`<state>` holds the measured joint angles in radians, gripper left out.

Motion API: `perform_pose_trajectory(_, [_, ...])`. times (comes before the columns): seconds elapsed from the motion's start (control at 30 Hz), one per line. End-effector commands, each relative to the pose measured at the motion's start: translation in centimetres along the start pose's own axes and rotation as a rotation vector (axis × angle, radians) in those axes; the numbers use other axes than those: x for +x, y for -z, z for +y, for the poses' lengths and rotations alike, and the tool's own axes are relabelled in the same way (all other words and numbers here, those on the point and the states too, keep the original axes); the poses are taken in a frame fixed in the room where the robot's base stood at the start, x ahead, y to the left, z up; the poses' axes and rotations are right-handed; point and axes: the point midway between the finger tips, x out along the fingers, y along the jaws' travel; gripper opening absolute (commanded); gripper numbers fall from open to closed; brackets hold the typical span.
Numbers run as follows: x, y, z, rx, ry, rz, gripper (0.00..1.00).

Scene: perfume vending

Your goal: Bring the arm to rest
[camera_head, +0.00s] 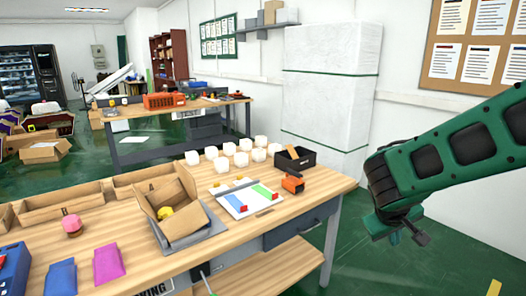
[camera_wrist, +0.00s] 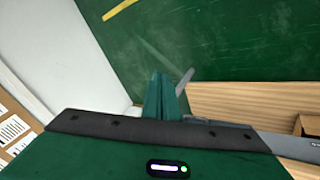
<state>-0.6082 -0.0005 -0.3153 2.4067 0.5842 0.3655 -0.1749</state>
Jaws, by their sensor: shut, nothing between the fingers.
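My gripper (camera_head: 394,236) hangs at the end of my green arm on the right of the head view. It is to the right of the wooden packing table (camera_head: 325,182), over the green floor and apart from the table. In the wrist view the green fingers of my gripper (camera_wrist: 168,78) are together with nothing held between them. The table edge (camera_wrist: 240,97) shows at the right of the wrist view, beyond the fingers.
The table bears an open cardboard box (camera_head: 180,225) with a yellow item, several white cubes (camera_head: 241,159), a clipboard (camera_head: 240,198), an orange tape dispenser (camera_head: 292,184) and a black tray (camera_head: 303,160). A wrapped white stack (camera_head: 330,85) stands behind. The floor (camera_head: 400,275) below my gripper is clear.

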Motion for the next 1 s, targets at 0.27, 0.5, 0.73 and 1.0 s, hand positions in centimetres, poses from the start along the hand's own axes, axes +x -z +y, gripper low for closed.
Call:
perform_pose_trajectory(0.27, [-1.5, -10.0, 4.9, 0.279, 0.140, -0.215, 0.00])
perform_pose_trajectory(0.5, [-4.7, -17.8, 6.1, 0.483, 0.254, -0.362, 0.00])
perform_pose_trajectory(0.73, [-8.2, -23.4, 5.7, 0.630, 0.336, -0.462, 0.00])
perform_pose_trajectory(1.0, [-10.0, -25.7, 4.8, 0.688, 0.372, -0.507, 0.00])
